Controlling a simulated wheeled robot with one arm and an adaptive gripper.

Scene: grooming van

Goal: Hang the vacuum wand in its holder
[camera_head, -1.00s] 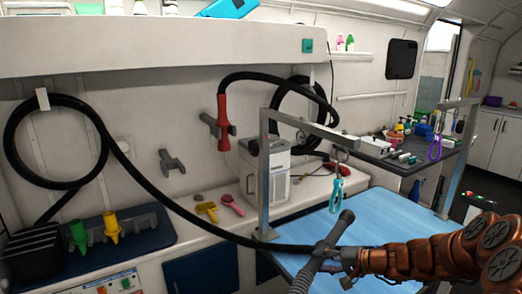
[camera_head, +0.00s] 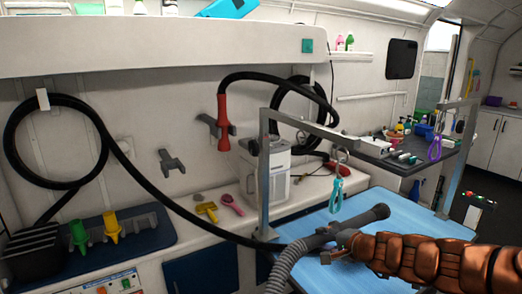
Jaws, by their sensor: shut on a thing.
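The dark grey vacuum wand (camera_head: 355,221) is over the blue grooming table in the head view. It is tilted, with its wide end at the upper right and a ribbed grey section at the lower left. My gripper (camera_head: 326,248) is shut on the middle of the wand; the fingers are partly hidden. A black hose (camera_head: 190,214) runs from a wall loop to the wand near my gripper. An empty grey forked holder (camera_head: 171,163) is on the wall at the left, well away from the wand. A similar fork (camera_head: 208,124) holds a red-handled hose nozzle (camera_head: 223,122).
A metal grooming arm (camera_head: 264,180) stands at the table's edge with a teal loop (camera_head: 336,192) hanging close above the wand. A grey-white machine (camera_head: 262,160), a yellow brush (camera_head: 207,211) and a pink brush (camera_head: 232,204) are on the counter. The blue table (camera_head: 400,215) is otherwise mostly clear.

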